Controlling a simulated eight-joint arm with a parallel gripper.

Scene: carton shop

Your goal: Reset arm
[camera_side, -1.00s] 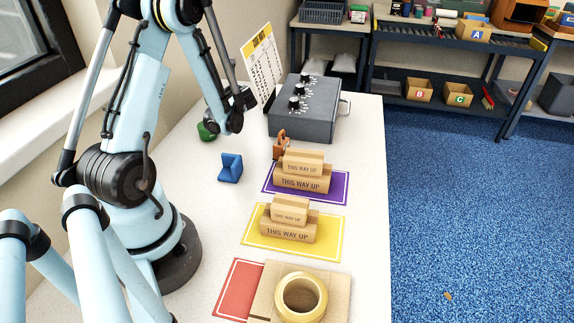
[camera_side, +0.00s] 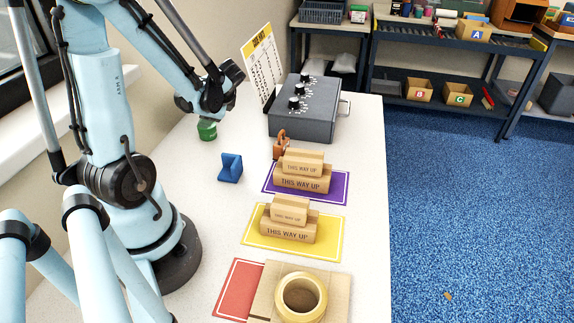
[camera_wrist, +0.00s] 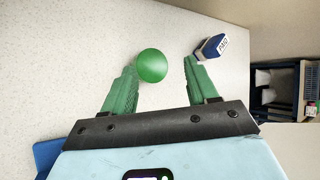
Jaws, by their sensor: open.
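My gripper (camera_wrist: 161,75) shows in the wrist view with its two green fingers spread apart and nothing clamped between them. A round green thing (camera_wrist: 152,66) appears in the gap between the fingertips, over the pale worktop; I cannot tell its height or distance. In the side view my arm's end hangs over the back left of the table, left of the grey knob box (camera_side: 304,108). A green shape (camera_side: 207,130) shows just below it. I cannot tell whether this shape is the fingers or the round thing.
A blue block (camera_side: 230,168) and a brown padlock-like piece (camera_side: 281,145) are nearby. Small cartons stand on purple (camera_side: 341,186) and yellow (camera_side: 252,234) mats. The wrist view shows a blue-and-white block (camera_wrist: 211,47).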

